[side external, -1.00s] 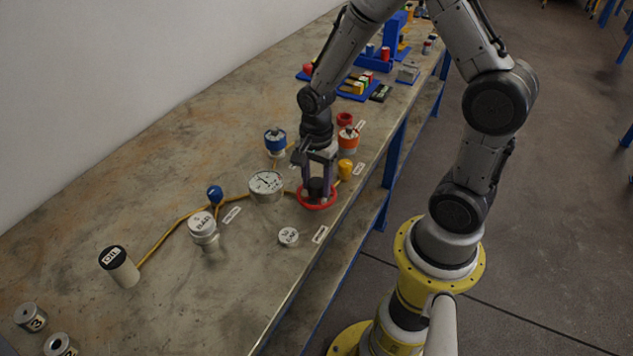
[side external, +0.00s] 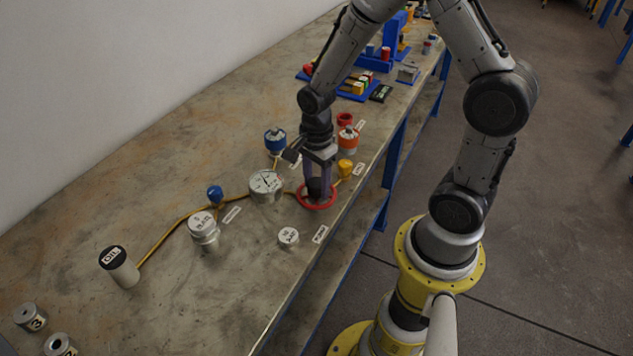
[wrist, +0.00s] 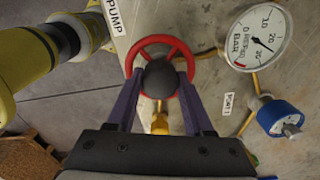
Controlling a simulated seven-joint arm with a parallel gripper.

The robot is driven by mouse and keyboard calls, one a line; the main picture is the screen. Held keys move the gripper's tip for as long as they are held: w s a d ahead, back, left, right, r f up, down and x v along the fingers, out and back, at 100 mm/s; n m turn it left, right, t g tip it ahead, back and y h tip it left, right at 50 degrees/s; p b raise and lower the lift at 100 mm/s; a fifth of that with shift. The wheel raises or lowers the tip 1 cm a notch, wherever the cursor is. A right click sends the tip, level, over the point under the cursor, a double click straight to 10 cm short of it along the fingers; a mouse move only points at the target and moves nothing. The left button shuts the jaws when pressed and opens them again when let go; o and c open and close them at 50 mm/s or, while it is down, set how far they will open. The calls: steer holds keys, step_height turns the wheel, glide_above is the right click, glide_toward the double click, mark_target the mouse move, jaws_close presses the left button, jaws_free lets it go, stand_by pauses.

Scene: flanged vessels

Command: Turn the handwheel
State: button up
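The red handwheel (side external: 317,207) lies flat near the bench's front edge, around a dark hub. It also shows in the wrist view (wrist: 178,46), with its rim and spokes beyond the hub. My gripper (side external: 318,188) points straight down over it. In the wrist view my gripper (wrist: 160,78) has its two purple fingers on opposite sides of the dark rounded hub, closed against it as far as I can see. The far sides of the fingertips are hidden. A white round gauge (side external: 265,184) stands just left of the wheel; its dial faces up in the wrist view (wrist: 258,40).
A yellow-capped part (side external: 345,168) stands close behind right of the wheel. A low white disc (side external: 288,236) and a silver vessel (side external: 203,228) stand nearer.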

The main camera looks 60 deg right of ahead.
steer(key=o, duration=0.5)
steer(key=shift+r, duration=0.15)
step_height(320, 180, up, 14)
steer(key=shift+f, duration=0.2)
step_height(320, 180, up, 5)
steer(key=t, duration=0.2)
glide_above(316, 182)
steer(key=s+a, duration=0.1)
steer(key=a, duration=0.1)
steer(key=s+a+r+n+t, duration=0.1)
steer(key=s+n, duration=0.3)
steer(key=n, duration=0.3)
steer(key=s+a+r+n+t, duration=0.1)
steer(key=s+n, duration=0.3)
steer(key=n, duration=0.3)
steer(key=s+a+r+n+t, duration=0.1)
steer(key=s+n, duration=0.3)
steer(key=n, duration=0.3)
steer(key=shift+s+t, duration=0.1)
steer(key=shift+t, duration=0.2)
